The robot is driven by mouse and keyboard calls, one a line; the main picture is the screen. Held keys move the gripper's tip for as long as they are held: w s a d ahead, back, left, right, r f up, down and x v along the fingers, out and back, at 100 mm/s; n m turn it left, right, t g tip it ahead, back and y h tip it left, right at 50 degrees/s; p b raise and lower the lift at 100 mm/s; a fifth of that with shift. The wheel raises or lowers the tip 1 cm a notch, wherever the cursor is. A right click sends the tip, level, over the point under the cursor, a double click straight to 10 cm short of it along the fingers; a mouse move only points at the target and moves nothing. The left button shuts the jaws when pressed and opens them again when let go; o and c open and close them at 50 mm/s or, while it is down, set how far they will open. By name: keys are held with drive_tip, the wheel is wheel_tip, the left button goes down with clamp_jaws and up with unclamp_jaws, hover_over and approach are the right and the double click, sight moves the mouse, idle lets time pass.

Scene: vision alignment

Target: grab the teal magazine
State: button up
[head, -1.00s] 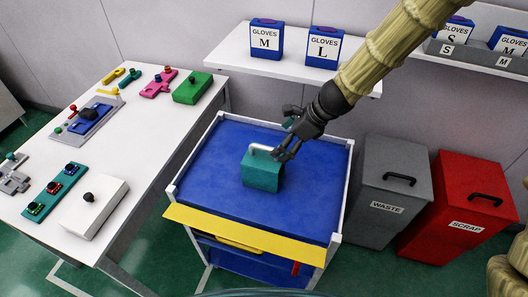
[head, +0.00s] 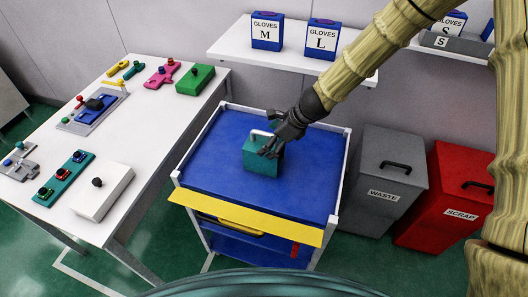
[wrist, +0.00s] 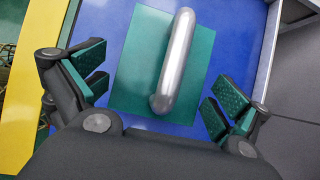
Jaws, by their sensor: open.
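The teal magazine (head: 258,158) is a block with a light metal bar handle (head: 261,133) on top. It stands on the blue top of a cart (head: 215,155). My gripper (head: 268,143) is at the magazine's right side and partly covers it in the head view. In the wrist view my gripper (wrist: 155,88) is open, with one green-padded finger on each side of the magazine (wrist: 135,85). The silver handle (wrist: 175,60) lies between the fingers and touches neither. The gap in height between fingers and handle is hard to tell.
The cart has white corner posts and a yellow front edge (head: 240,216). A white table (head: 130,120) with several coloured parts stands left. Grey waste (head: 385,190) and red scrap (head: 452,205) bins stand right. A shelf (head: 350,70) with glove boxes is behind.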

drive_tip(key=shift+s+a+f, duration=0.1)
drive_tip(key=shift+a+f, duration=0.1)
drive_tip(key=shift+f, duration=0.1)
drive_tip(key=shift+w+a+f+p, duration=0.2)
drive_tip(key=shift+w+a+f, duration=0.15)
drive_tip(key=shift+f, duration=0.3)
drive_tip(key=shift+w+a+f+p, duration=0.15)
drive_tip(key=shift+w+a+f, duration=0.15)
drive_tip(key=shift+f, duration=0.3)
drive_tip(key=shift+s, duration=0.15)
drive_tip(key=shift+a, duration=0.1)
drive_tip(key=c, duration=1.1)
